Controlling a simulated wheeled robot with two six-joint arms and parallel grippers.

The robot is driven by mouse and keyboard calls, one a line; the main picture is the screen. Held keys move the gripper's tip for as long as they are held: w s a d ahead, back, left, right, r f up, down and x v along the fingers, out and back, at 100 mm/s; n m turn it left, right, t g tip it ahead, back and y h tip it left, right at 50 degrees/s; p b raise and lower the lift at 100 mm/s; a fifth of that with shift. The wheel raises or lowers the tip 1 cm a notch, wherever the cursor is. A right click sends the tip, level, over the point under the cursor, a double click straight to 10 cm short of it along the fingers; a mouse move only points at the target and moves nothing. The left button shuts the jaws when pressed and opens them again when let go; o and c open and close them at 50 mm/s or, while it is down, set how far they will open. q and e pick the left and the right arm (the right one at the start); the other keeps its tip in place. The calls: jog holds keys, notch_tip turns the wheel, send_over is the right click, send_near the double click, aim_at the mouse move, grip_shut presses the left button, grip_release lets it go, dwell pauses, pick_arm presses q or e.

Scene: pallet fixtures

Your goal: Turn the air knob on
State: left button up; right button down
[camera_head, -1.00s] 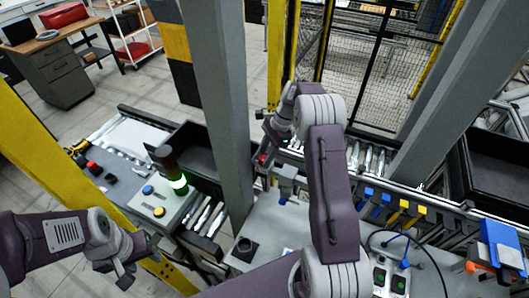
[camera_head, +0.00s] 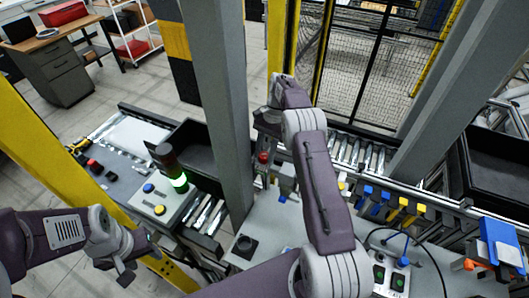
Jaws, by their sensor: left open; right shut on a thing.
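My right gripper (camera_head: 268,116) is at the far end of my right arm, beside the grey post and above the conveyor rail. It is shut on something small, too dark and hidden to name. I cannot tell which part is the air knob. My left gripper (camera_head: 123,273) is open and empty at the lower left, apart from the control box.
A grey post (camera_head: 225,120) stands close left of my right gripper. Blue and yellow clips (camera_head: 400,205) line the rail at right. A cable and green-button box (camera_head: 397,282) lie front right.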

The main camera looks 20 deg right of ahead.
jog(key=shift+w+d+r, duration=0.1)
jog(key=shift+w+r, duration=0.1)
jog(key=c, duration=1.1)
grip_release()
jog(key=shift+o, duration=1)
jog(key=shift+d+f, duration=0.1)
jog(key=shift+f, duration=0.05)
